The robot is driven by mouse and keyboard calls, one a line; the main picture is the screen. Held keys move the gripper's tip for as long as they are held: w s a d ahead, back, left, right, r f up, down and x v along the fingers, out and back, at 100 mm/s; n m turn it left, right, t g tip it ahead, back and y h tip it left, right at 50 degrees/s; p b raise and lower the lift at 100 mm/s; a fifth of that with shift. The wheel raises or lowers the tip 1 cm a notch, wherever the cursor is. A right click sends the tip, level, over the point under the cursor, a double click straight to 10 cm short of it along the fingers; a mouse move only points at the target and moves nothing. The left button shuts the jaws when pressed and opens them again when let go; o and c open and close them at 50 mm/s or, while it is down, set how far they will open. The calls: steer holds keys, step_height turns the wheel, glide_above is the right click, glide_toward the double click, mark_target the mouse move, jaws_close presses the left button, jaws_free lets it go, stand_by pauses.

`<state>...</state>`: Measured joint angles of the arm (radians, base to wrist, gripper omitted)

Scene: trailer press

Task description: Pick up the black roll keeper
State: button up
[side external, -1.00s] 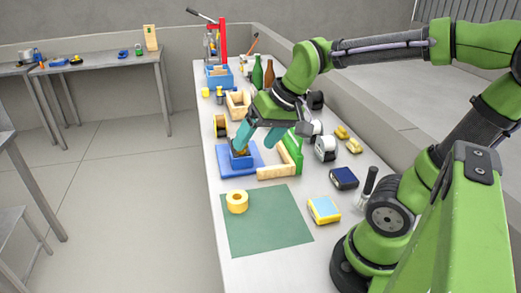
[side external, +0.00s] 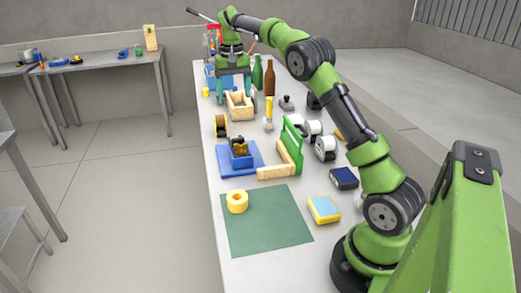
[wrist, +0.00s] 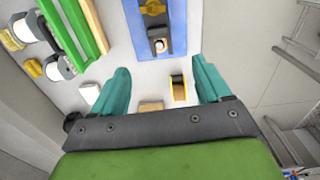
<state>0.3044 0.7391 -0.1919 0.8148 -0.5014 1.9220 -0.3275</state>
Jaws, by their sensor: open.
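My gripper (side external: 234,88) is open and empty, with teal fingers, above the wooden box (side external: 240,106) toward the far end of the bench. In the wrist view, a black-cored roll with yellowish rims (wrist: 178,88) lies between the spread fingers, nearer the right one. It shows in the side view (side external: 221,126) left of the wooden box, apart from my gripper. A small black part with brass-yellow pieces (side external: 239,147) sits on a blue block on a blue base plate (side external: 226,160). I cannot tell for sure which dark item is the black roll keeper.
A green upright frame (side external: 289,150) and wooden bar (side external: 276,172) stand beside the blue plate. White rolls (side external: 325,148), bottles (side external: 269,78) and a blue bin (side external: 212,80) crowd the right and back. A yellow roll (side external: 237,202) sits on the otherwise clear green mat (side external: 270,225).

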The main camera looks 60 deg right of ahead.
glide_above(238, 139)
step_height(238, 139, down, 11)
steer(key=shift+w+a+f, duration=0.15)
steer(key=shift+f, duration=0.05)
steer(key=f, duration=0.5)
steer(key=shift+d+f, duration=0.25)
steer(key=shift+f, duration=0.05)
steer(key=c, duration=1.2)
